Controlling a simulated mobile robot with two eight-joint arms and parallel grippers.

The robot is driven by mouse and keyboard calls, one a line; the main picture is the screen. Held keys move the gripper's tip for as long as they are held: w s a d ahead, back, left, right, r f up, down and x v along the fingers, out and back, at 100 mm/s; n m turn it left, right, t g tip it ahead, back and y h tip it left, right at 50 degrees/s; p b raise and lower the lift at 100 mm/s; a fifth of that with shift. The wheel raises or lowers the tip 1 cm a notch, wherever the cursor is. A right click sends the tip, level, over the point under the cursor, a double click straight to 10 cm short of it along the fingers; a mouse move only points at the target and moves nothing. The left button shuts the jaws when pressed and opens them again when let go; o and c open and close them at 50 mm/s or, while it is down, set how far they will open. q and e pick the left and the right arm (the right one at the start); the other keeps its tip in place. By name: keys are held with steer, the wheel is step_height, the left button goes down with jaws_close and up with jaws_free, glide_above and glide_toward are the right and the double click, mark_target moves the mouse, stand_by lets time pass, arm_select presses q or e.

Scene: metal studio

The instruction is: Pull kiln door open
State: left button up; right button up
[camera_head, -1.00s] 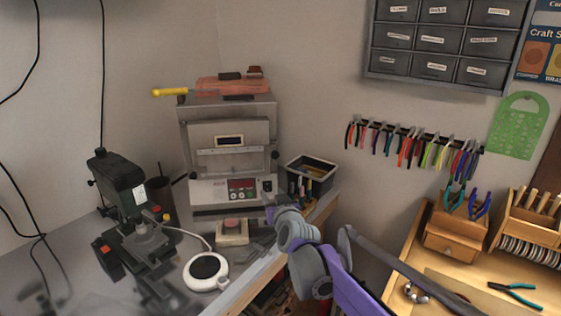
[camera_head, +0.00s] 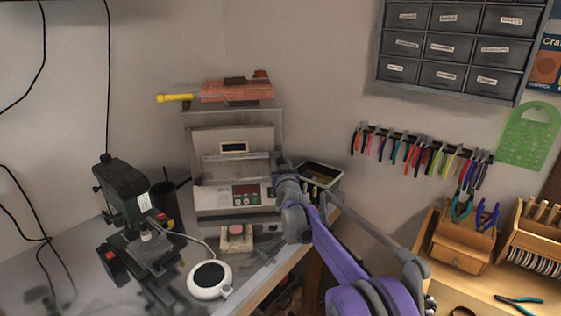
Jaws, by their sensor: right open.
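The kiln (camera_head: 203,142) is a grey metal box on the bench in the middle of the head view. Its front door has a small dark window (camera_head: 234,147) and a handle bar (camera_head: 225,157) across it. A control panel with red and green buttons (camera_head: 245,191) is below. I cannot clearly tell whether the door is fully shut. My right gripper (camera_head: 278,163) is open at the kiln's right front edge, beside the door and above the panel's right end. Whether it touches the door is not clear. My left gripper is not in view.
Red bricks and a yellow-handled tool (camera_head: 238,92) lie on top of the kiln. A green drill press (camera_head: 124,187) and a white round device (camera_head: 209,279) stand on the bench. A dark bin (camera_head: 322,172) is at the kiln's right. A pliers rack hangs on the wall.

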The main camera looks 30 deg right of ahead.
steer(key=shift+w+d, duration=0.15)
steer(key=shift+w, duration=0.15)
jaws_close()
stand_by(1.3)
